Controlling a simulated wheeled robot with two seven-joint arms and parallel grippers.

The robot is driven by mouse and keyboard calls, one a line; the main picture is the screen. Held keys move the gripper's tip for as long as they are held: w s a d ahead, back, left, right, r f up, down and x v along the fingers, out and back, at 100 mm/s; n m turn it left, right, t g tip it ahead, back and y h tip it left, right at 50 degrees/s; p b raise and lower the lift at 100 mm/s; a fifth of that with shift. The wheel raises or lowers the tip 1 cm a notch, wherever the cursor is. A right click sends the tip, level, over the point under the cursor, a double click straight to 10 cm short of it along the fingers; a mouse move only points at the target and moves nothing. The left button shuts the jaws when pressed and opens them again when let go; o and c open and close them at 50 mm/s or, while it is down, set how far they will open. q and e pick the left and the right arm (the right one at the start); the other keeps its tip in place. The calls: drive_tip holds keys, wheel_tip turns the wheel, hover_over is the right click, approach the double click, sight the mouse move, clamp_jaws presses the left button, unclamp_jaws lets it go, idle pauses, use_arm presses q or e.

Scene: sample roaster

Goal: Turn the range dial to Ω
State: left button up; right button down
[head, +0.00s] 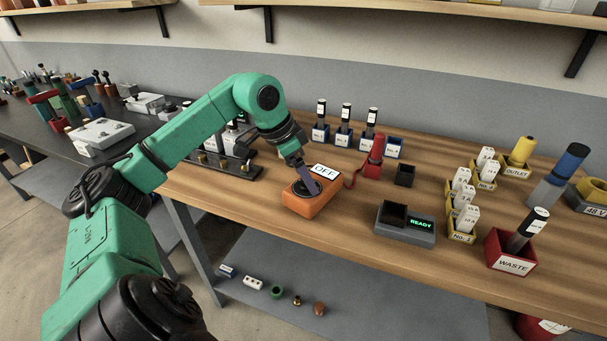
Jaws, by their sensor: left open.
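An orange meter (303,206) stands on the wooden bench, with a dark round dial on its top face. A white label reading OFF (325,171) shows at its back edge. My left gripper (311,187) points down at the dial and is open. Its fingers overlap the dial and hide part of it, so I cannot tell whether they touch it. The dial's pointer and any Ω mark are too small or hidden to make out. My right gripper is out of view.
A red handheld tool (373,158) with a cord stands just right of the meter. A grey box showing READY (405,228) is further right, then yellow bins and a red WASTE bin (510,254). Bare wood lies in front of the meter.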

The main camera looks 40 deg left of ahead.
use_arm(q)
drive_tip(key=shift+w, duration=0.1)
clamp_jaws()
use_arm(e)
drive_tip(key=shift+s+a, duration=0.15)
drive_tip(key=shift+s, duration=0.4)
use_arm(q)
drive_tip(key=shift+r+m+g+p, duration=0.15)
drive_tip(key=shift+m+g+p, duration=0.15)
drive_tip(key=shift+m+p, duration=0.45)
drive_tip(key=m+p, duration=0.2)
drive_tip(key=p, duration=0.1)
drive_tip(key=m+g+h+p, duration=0.1)
drive_tip(key=m+p, duration=0.2)
drive_tip(key=p, duration=0.1)
drive_tip(key=m+g+h+p, duration=0.1)
drive_tip(key=m+p, duration=0.1)
drive_tip(key=p, duration=0.1)
drive_tip(key=shift+w+a+r+m+p, duration=0.15)
drive_tip(key=shift+w+r+m+p, duration=0.1)
drive_tip(key=shift+p, duration=0.15)
drive_tip(key=shift+f+m, duration=0.25)
drive_tip(key=shift+m, duration=0.05)
drive_tip(key=shift+f, duration=0.2)
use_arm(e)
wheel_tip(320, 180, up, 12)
